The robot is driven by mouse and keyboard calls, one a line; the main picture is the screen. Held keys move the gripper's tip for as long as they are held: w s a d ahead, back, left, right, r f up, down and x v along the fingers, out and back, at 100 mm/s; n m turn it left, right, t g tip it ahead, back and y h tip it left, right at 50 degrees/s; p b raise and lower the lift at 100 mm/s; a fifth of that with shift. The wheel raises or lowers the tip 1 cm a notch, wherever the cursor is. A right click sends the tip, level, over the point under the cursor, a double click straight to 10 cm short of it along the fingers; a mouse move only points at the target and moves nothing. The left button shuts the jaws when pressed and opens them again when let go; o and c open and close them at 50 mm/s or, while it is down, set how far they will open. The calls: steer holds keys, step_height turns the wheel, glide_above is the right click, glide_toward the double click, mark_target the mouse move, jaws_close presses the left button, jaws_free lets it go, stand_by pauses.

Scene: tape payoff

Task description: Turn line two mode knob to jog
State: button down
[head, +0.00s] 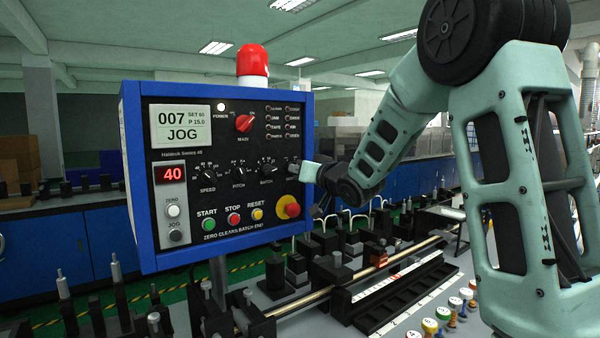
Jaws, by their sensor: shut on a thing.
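The control panel (215,245) is a black face in a blue box. Its display (182,127) reads 007, SET 60, P 15.0 and JOG. A row of black knobs crosses the middle, labelled SPEED, PITCH and BATCH. A further knob (293,168) sits at the right end of this row; its label is hidden by my gripper. My gripper (301,171) comes in from the right and is shut on that end knob. The fingers and the knob's pointer are too small to read. No line number is legible on the panel.
A red MAIN switch (244,123) is above the knobs. Below are the green START (208,225), red STOP (234,219) and yellow RESET (257,214) buttons. A red emergency button (291,210) lies just under my gripper. Rails and fixtures (390,265) fill the bench below.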

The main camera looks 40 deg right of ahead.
steer(key=shift+m, duration=1.4)
steer(key=c, duration=1.5)
jaws_free()
steer(key=s+b, duration=0.3)
steer(key=s, duration=1.4)
steer(key=shift+s, duration=0.25)
